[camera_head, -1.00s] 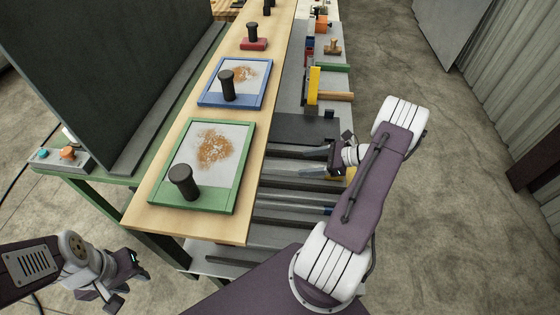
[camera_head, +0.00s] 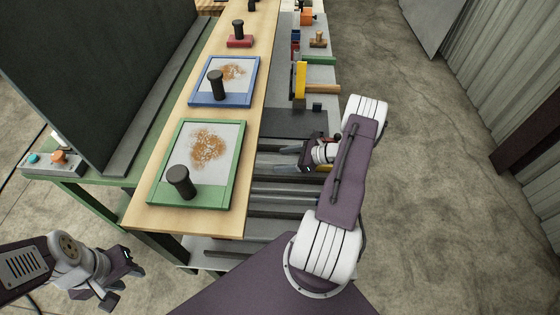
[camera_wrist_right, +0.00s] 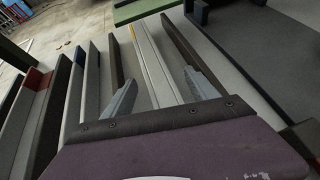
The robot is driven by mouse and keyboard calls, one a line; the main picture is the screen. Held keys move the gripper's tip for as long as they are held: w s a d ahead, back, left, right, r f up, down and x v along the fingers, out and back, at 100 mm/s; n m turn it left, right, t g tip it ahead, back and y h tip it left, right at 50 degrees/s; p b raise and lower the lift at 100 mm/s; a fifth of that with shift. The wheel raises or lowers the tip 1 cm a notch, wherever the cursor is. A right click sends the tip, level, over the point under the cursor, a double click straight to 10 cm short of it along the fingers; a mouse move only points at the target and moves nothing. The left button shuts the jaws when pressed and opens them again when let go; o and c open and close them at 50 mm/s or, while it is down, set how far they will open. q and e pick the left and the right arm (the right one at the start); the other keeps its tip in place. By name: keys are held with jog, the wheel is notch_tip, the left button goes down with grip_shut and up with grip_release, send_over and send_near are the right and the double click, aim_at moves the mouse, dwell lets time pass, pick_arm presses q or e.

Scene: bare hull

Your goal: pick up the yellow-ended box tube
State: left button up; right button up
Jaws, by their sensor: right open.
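The yellow-ended box tube is a long grey bar lying among other bars on the low rack. Its yellow end (camera_wrist_right: 132,34) and grey length (camera_wrist_right: 158,78) show in the right wrist view, between my fingers. In the head view a bit of yellow (camera_head: 326,168) shows beside my right gripper, and the rest of that bar is largely hidden. My right gripper (camera_head: 281,159) is open over the bars; in the wrist view its two fingers (camera_wrist_right: 160,88) lie either side of the tube, with no grip on it. My left gripper (camera_head: 124,277) hangs at the lower left, away from the rack; its jaw opening is unclear.
Other bars lie close alongside, including a red-ended one (camera_wrist_right: 34,76) and a blue-ended one (camera_wrist_right: 80,55). A dark tray (camera_head: 290,122) lies beyond them. The wooden bench (camera_head: 140,218) with green and blue framed boards stands left. Open floor (camera_head: 430,220) is at right.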

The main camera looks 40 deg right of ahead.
jog(key=shift+w, duration=0.1)
grip_shut()
dwell(0.3)
